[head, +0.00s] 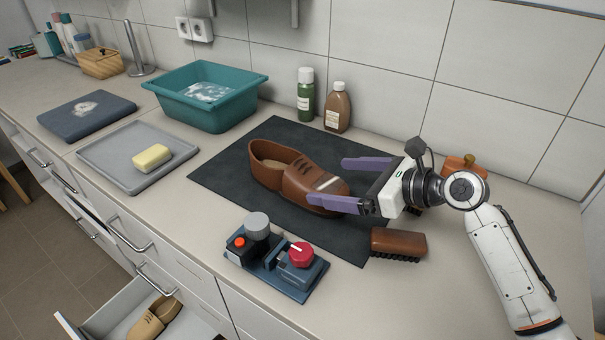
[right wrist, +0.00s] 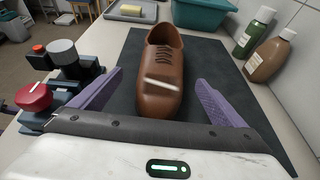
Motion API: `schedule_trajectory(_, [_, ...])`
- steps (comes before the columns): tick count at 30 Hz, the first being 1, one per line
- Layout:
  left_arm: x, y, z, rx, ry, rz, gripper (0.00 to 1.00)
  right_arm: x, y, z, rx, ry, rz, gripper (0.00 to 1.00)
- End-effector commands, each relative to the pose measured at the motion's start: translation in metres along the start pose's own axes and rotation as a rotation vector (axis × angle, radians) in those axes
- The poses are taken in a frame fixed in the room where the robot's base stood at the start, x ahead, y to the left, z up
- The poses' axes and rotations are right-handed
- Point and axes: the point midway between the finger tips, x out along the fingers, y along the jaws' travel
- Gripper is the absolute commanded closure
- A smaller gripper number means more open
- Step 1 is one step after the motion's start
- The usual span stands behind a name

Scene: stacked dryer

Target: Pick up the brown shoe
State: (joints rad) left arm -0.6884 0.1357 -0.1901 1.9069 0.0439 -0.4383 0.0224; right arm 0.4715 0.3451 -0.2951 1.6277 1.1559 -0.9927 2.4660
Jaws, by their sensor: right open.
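The brown shoe (head: 285,170) lies upright on a dark mat (head: 233,172), its toe pointing toward my right gripper. A pale strip shows across its toe. My right gripper (head: 325,181) is open, with its purple fingers pointing at the shoe's toe. In the right wrist view the shoe (right wrist: 160,78) is between the lines of the two fingers (right wrist: 158,92), and the toe is near the palm. I cannot tell whether a finger touches it. My left gripper is not in view.
A blue device with a red knob (head: 301,254) stands at the mat's front edge. A brush (head: 398,243) lies right of it. Green (head: 305,97) and brown (head: 338,108) bottles stand behind the mat. A teal basin (head: 205,97) and grey tray (head: 110,160) with soap are left. An open drawer (head: 100,312) holds a tan shoe.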

Motion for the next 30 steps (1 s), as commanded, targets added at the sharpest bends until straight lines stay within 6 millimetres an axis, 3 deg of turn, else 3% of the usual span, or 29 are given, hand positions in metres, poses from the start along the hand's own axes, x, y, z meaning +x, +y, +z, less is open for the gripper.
schedule_trajectory(11, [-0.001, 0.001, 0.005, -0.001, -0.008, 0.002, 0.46, 0.040, -0.003, 0.004, -0.001, -0.001, 0.000, 0.05])
schedule_trajectory(16, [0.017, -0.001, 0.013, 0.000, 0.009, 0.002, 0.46, 0.064, -0.005, -0.001, -0.003, -0.002, 0.000, 0.05])
schedule_trajectory(29, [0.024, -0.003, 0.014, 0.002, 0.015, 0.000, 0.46, 0.073, -0.005, 0.005, 0.000, 0.000, -0.001, 0.05])
schedule_trajectory(30, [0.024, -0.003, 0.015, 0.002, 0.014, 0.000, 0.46, 0.073, -0.005, 0.005, 0.000, 0.000, -0.001, 0.12])
